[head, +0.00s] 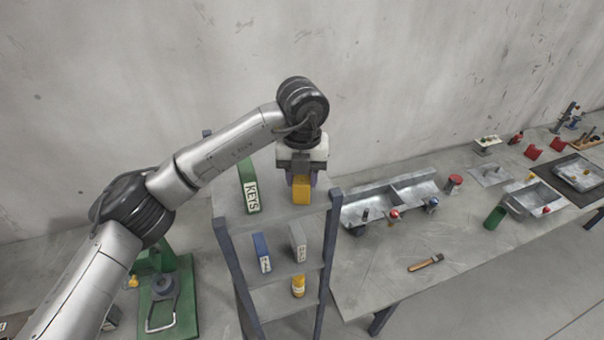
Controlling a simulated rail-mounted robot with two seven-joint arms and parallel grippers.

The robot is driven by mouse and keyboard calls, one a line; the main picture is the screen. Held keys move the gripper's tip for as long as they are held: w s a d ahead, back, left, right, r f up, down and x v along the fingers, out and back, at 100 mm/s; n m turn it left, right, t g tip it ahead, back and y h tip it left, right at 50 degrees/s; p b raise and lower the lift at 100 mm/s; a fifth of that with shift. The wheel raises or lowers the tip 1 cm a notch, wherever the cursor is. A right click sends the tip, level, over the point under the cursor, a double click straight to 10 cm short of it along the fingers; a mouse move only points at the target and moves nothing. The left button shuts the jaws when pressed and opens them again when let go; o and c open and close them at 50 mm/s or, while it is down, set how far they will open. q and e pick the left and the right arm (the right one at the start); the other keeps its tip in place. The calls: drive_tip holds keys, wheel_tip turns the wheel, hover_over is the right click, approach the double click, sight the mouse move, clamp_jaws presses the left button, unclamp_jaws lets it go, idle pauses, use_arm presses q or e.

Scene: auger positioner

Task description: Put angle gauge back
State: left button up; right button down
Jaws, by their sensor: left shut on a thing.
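My left gripper (301,178) is over the top shelf of the grey shelf unit (231,234), pointing down. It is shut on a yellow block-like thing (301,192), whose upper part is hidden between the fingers. I cannot tell for sure whether this is the angle gauge, or whether it touches the shelf. My right gripper is not in view.
A green KEYS box (250,187) stands left of the gripper on the top shelf. Below are a blue box (262,252), a grey box (298,243) and a yellow bottle (298,286). A workbench (400,285) with metal trays extends to the right.

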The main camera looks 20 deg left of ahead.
use_arm(q)
drive_tip(key=o, duration=1.1)
drive_tip(key=shift+f, duration=0.1)
wheel_tip(320, 180, up, 12)
drive_tip(key=b, duration=0.1)
drive_tip(key=shift+r, duration=0.2)
